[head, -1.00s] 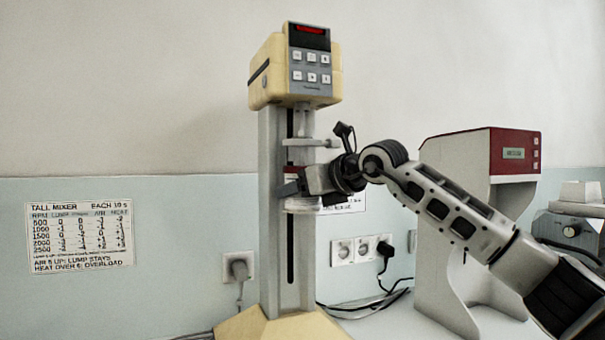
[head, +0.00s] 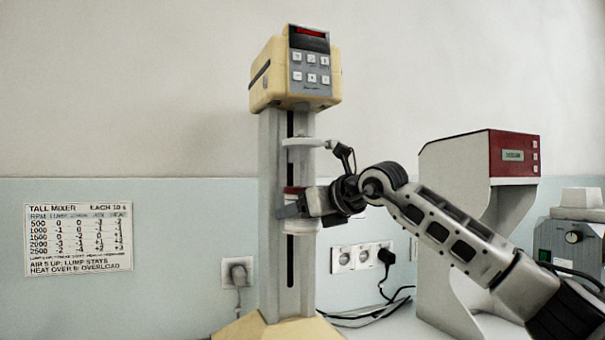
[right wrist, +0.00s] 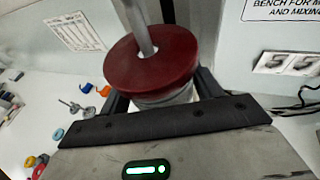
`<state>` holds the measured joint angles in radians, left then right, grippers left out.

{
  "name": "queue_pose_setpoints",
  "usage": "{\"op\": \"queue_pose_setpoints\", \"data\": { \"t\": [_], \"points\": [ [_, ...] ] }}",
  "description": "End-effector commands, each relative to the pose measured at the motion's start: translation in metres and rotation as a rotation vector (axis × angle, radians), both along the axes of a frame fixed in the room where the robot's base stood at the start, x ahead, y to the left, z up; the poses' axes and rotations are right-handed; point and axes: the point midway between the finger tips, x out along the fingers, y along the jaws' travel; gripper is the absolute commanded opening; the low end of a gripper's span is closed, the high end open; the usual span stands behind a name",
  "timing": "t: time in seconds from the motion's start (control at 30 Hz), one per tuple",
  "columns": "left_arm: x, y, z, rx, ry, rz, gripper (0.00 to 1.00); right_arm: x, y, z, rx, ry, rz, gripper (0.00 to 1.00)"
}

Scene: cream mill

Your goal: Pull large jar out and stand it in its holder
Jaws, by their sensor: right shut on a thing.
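The large jar shows as a red lid (head: 294,190) over a pale body (head: 303,226) in front of the tall mixer's column. My right gripper (head: 305,204) is shut on the jar from the right and covers its middle. In the right wrist view the red lid (right wrist: 150,66) has a grey shaft (right wrist: 142,28) through its centre hole. Part of the jar body (right wrist: 166,97) shows between my right gripper's fingers (right wrist: 163,92). The jar looks upright. Its lower end in the wrist view is hidden by my gripper. I cannot pick out its holder. My left gripper is out of view.
The cream mixer head (head: 295,72) and a ring-like bracket (head: 305,143) are above the jar. A red-topped machine (head: 513,155) stands on the right, with a grey box (head: 570,237) beyond it. Cables (head: 370,312) lie on the bench. Small parts (right wrist: 75,107) lie at left.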

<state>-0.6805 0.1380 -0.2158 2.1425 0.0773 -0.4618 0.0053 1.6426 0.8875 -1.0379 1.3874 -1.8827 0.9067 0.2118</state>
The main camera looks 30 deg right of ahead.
Motion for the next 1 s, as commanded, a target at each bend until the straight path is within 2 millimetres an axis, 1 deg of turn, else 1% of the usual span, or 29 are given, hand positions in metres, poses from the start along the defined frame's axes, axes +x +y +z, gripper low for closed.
{"op": "queue_pose_setpoints", "data": {
  "t": [0.1, 0.3, 0.57, 0.8, 1.0],
  "points": [
    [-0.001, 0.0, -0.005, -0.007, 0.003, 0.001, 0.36, 0.0, 0.0, -0.006, 0.001, -0.002, 0.001, 0.37],
    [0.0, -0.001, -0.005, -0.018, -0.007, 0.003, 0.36, 0.0, 0.0, -0.014, 0.001, -0.002, 0.001, 0.37],
    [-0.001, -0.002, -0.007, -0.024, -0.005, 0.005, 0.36, 0.0, 0.0, -0.017, 0.001, -0.002, 0.001, 0.37],
    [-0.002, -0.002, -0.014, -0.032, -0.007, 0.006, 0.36, -0.01, 0.001, -0.018, 0.002, -0.005, 0.001, 0.37],
    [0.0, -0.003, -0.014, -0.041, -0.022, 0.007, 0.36, -0.02, 0.001, -0.018, 0.001, -0.004, 0.001, 0.37]
  ]
}}
